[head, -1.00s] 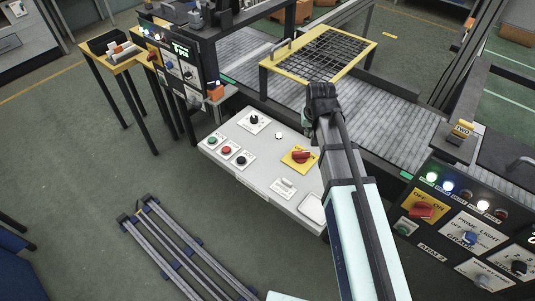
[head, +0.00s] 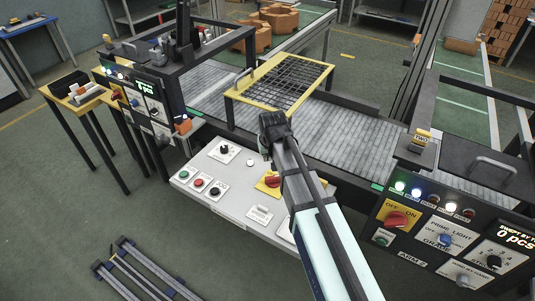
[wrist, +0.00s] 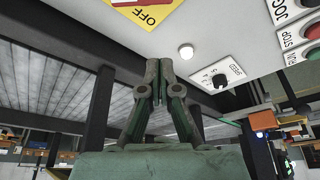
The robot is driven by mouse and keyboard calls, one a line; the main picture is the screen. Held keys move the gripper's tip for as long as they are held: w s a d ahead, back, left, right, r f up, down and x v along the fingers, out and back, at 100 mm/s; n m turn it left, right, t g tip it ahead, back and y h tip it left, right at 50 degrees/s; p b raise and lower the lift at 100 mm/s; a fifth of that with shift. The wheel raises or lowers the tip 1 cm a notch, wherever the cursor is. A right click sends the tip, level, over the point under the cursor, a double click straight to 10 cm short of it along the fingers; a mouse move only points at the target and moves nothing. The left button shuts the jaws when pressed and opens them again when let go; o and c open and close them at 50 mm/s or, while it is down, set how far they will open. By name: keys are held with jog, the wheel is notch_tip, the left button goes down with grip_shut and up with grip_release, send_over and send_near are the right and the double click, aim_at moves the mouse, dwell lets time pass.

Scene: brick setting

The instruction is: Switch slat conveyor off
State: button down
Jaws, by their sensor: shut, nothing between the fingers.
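The slat conveyor (head: 320,134) is a grey slatted belt running behind a white control panel (head: 232,212); its slats also show in the wrist view (wrist: 50,85). On the panel, a red rotary switch (head: 272,182) sits on a yellow plate, partly hidden by my arm. In the wrist view the yellow plate (wrist: 150,14) reads OFF and is cut off at the top edge. Green (head: 184,174), red (head: 199,183) and black (head: 215,191) buttons and a speed dial (head: 224,149) are on its left. My gripper (wrist: 158,75) is shut and empty, apart from the panel controls.
A yellow-framed mesh guard (head: 285,85) stands over the belt. A second panel (head: 445,238) at right has another red OFF/ON switch (head: 397,220) and lit lamps. A third dark panel (head: 140,100) stands at left. A small white lamp (wrist: 186,51) is near my fingers.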

aim_at(274, 180)
jog(key=p+x, duration=0.2)
jog(key=x, duration=0.4)
jog(key=shift+w+f, duration=0.2)
jog(key=shift+f, duration=0.05)
jog(key=s+p, duration=0.1)
jog(key=s+d, duration=0.1)
jog(key=s, duration=0.1)
jog(key=shift+s+p, duration=0.2)
jog(key=shift+p, duration=0.15)
jog(key=shift+s+f, duration=0.1)
jog(key=shift+s, duration=0.2)
